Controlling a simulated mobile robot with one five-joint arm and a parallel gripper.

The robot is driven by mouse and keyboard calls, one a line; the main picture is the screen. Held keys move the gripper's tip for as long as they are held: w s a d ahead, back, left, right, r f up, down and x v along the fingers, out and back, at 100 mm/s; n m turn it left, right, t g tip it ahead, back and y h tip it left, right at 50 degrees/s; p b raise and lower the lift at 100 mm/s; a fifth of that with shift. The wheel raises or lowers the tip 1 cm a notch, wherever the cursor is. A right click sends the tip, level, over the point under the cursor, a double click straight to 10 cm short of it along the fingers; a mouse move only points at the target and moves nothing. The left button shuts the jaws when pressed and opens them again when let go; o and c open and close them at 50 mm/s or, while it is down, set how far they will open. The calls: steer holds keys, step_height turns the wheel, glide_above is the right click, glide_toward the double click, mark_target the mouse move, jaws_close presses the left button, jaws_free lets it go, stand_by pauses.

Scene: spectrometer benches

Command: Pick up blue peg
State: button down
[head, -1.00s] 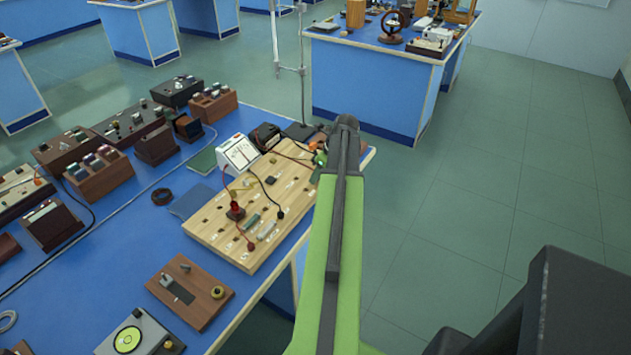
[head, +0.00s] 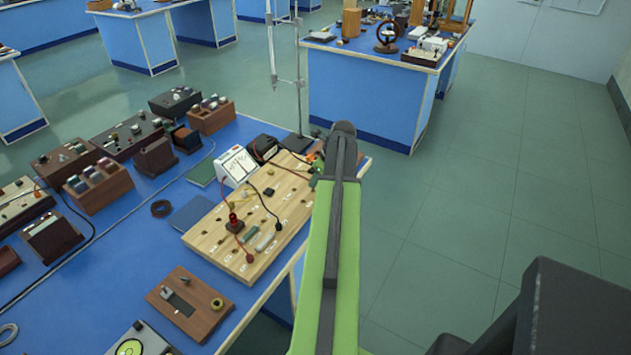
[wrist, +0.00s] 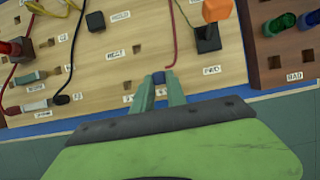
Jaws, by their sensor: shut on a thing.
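A small dark blue peg (wrist: 158,77) sits between the two pale green fingertips of my gripper (wrist: 160,88) in the wrist view. The fingers are shut on it, and only its top end shows. The peg and fingers are over the front edge of the light wooden pegboard (wrist: 120,72); I cannot tell whether the peg is clear of the board. In the head view, the board (head: 225,245) lies on the blue bench, and my arm hides most of the gripper and the peg.
An orange-topped black plug (wrist: 207,38) stands on the board. A dark wooden block (wrist: 285,65) to the right holds a green peg (wrist: 280,23) and a blue-topped peg (wrist: 312,19). A white meter (head: 236,166) and cables are on the board's left. Floor on the right is clear.

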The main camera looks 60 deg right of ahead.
step_height(320, 180, up, 3)
steer(key=shift+f+p, duration=0.15)
steer(key=shift+p, duration=0.6)
steer(key=s+d+r+p, duration=0.2)
steer(key=s+r+p, duration=0.7)
steer(key=s, duration=0.2)
steer(key=shift+s+d, duration=0.2)
steer(key=shift+d, duration=0.1)
steer(key=shift+f, duration=0.1)
steer(key=w+a+f+b, duration=0.7)
steer(key=w+a, duration=0.2)
steer(key=w, duration=0.2)
steer(key=shift+w, duration=0.2)
